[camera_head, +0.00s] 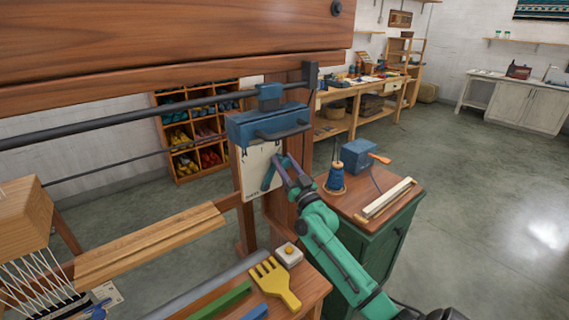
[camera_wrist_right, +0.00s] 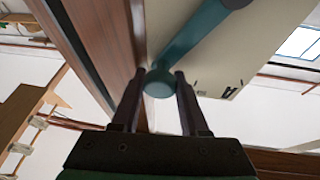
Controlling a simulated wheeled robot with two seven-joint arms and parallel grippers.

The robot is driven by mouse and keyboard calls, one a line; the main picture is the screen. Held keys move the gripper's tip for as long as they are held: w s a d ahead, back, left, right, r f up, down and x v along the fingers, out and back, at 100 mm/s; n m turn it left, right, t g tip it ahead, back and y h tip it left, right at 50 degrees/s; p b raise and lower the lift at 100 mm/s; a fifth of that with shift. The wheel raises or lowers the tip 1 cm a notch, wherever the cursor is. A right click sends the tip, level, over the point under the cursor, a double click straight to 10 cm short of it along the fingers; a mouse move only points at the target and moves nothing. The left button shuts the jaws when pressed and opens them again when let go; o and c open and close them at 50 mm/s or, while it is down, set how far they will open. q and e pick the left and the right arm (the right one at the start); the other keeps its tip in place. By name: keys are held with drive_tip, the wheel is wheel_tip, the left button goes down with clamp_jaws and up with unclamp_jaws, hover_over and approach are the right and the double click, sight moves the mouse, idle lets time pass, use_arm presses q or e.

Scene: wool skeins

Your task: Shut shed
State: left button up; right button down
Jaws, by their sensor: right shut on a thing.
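A teal lever (camera_head: 268,175) sits in front of a pale marked plate (camera_head: 252,180) below a blue housing (camera_head: 262,124) on the loom's wooden post. My right gripper (camera_head: 285,166) reaches up to the lever from the lower right. In the right wrist view, my right gripper (camera_wrist_right: 161,76) is shut on the lever's rounded end (camera_wrist_right: 159,84). The lever's shaft (camera_wrist_right: 200,32) runs from there to the upper right across the plate (camera_wrist_right: 262,45). White warp threads (camera_head: 35,275) hang from a wooden block at the left. My left gripper does not show.
A yellow comb (camera_head: 274,284) and a small white box with a button (camera_head: 288,255) lie on the loom's near board. A green cabinet (camera_head: 395,235) to the right carries a blue spool (camera_head: 336,180) and a blue box (camera_head: 359,156). Floor beyond is clear.

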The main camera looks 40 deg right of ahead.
drive_tip(key=shift+a, duration=0.1)
idle(0.6)
drive_tip(key=shift+a+r+n+t+y+b, duration=0.1)
drive_tip(key=shift+a+n+y+b, duration=0.15)
drive_tip(key=shift+a+n+y, duration=0.35)
drive_tip(key=shift+a+r+n+t+y+b, duration=0.15)
drive_tip(key=shift+n+y+b, duration=0.15)
drive_tip(key=shift+n, duration=0.55)
drive_tip(key=shift+a+r+n+t+y+b, duration=0.1)
drive_tip(key=shift+a+n+y+b, duration=0.1)
drive_tip(key=shift+a+n+y, duration=0.4)
drive_tip(key=shift+w+a+r+n+y+b, duration=0.15)
drive_tip(key=shift+a+n+y, duration=0.25)
drive_tip(key=shift+n, duration=0.45)
drive_tip(key=shift+s+a+n+y+b, duration=0.15)
drive_tip(key=shift+a+n+y, duration=0.25)
drive_tip(key=shift+n, duration=0.45)
drive_tip(key=shift+w+a+r+n+y+b, duration=0.1)
drive_tip(key=shift+a+n+y+b, duration=0.15)
drive_tip(key=shift+n+y, duration=0.45)
drive_tip(key=shift+a, duration=0.1)
drive_tip(key=shift+c, duration=2.1)
unclamp_jaws()
